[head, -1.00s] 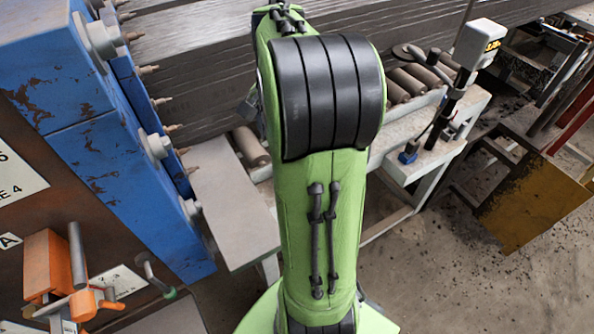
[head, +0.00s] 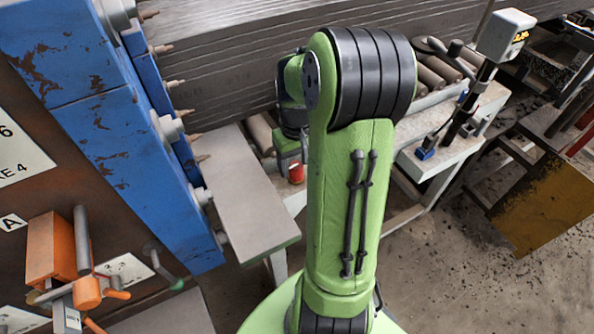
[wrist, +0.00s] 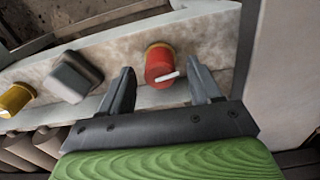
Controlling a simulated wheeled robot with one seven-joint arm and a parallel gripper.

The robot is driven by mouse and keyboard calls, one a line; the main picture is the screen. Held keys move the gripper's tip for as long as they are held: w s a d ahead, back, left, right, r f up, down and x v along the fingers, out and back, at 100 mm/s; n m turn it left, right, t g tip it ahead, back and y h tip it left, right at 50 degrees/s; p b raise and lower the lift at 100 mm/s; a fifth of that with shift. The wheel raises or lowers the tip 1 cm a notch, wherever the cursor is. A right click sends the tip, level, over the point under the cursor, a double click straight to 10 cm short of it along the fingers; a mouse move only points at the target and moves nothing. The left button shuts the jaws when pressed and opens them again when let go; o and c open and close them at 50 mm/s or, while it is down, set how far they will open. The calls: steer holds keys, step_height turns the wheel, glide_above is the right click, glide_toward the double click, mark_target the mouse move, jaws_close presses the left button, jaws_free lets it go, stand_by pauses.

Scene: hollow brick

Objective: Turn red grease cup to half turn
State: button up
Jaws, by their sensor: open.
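The red grease cup (wrist: 157,63) shows in the wrist view as a short red knob with a white pointer (wrist: 169,77) aimed to the right and slightly up. It sits on the side of a pale, stained rail (wrist: 210,40). My gripper (wrist: 161,70) is open, with one finger on each side of the cup and a visible gap on both sides. In the head view the red cup (head: 296,172) shows small beside the end of my arm, at the conveyor frame. My fingers are hidden there.
In the wrist view a grey block (wrist: 73,76) and a yellow knob (wrist: 15,98) sit left along the rail. In the head view, a blue machine (head: 130,150) stands left, a grey plate (head: 245,195) juts out near my arm, and a sensor post (head: 470,105) stands right.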

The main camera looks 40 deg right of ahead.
step_height(320, 180, down, 3)
steer(key=shift+r, duration=0.2)
steer(key=c, duration=1)
steer(key=shift+r+m, duration=0.1)
steer(key=shift+m, duration=0.7)
steer(key=o, duration=1)
